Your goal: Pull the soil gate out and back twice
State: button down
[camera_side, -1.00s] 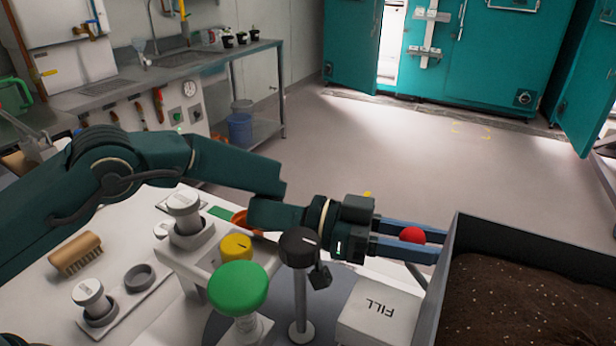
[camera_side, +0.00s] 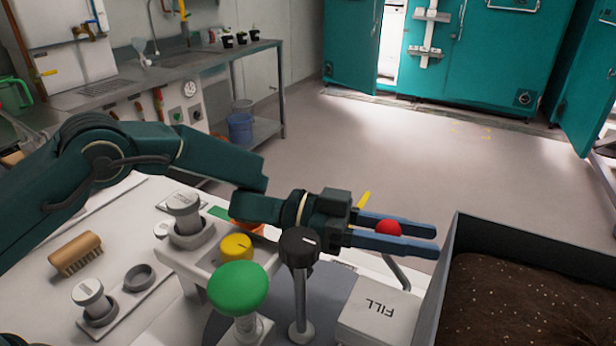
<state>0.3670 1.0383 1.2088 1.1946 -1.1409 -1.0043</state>
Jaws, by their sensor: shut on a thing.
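The red ball knob (camera_side: 388,229), which looks like the handle of the soil gate, sits between the two blue fingers of my gripper (camera_side: 425,240). My gripper is shut on it, with the fingertips reaching past the knob towards the soil bin (camera_side: 462,250). The gate plate itself cannot be made out. A thin grey bent rod (camera_side: 398,270) shows below the fingers, and its link to the knob is hidden. Dark soil (camera_side: 535,305) fills the grey-walled bin at the right.
The white FILL block (camera_side: 380,310) stands just below the fingers. A black knob on a post (camera_side: 300,247), a green button (camera_side: 238,288) and a yellow knob (camera_side: 236,247) stand near my wrist. A brush (camera_side: 76,253) lies at left. Open floor lies behind.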

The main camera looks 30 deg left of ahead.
jog(key=c, duration=0.5)
grip_release()
